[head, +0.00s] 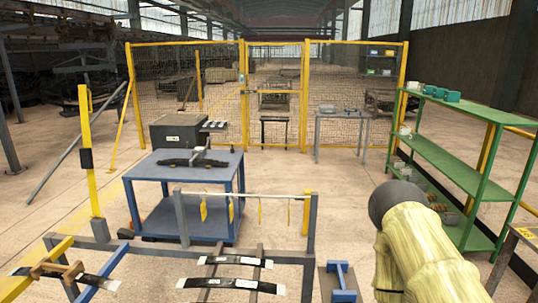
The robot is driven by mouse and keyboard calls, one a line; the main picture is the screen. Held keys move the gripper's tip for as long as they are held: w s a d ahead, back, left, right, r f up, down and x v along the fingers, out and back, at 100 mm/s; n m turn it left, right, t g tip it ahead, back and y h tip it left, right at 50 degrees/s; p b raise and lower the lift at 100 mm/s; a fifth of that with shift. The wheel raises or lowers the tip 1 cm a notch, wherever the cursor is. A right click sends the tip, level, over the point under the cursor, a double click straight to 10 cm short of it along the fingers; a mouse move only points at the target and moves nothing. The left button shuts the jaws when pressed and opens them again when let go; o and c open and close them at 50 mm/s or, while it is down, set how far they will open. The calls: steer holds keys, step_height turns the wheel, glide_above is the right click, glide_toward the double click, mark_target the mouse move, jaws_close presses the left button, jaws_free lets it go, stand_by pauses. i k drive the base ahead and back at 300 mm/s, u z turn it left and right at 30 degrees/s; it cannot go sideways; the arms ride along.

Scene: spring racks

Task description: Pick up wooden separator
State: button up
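A brown, wooden-looking piece (72,272) is at the lower left, where it meets a dark spring strip (98,281) with pale ends. It may be the wooden separator, but it is too small to be sure. More dark spring strips (231,284) with white labels lie across the rack (283,257) at the bottom middle. My arm, in a pale yellow cover, rises at the lower right with a dark rounded part at its top. My gripper does not show, so its hold and its place relative to the wooden piece are hidden.
A blue table (183,172) with dark parts on it stands behind the rack. A green shelf (456,161) stands at the right. A yellow-framed mesh fence (275,110) closes the back. Yellow and blue beams cross the lower left. Open floor lies between table and shelf.

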mark_target(71, 273)
steer(key=u, duration=1.5)
steer(key=k, duration=0.5)
steer(key=u, duration=0.75)
steer(key=i, duration=0.6)
steer(key=z, duration=0.05)
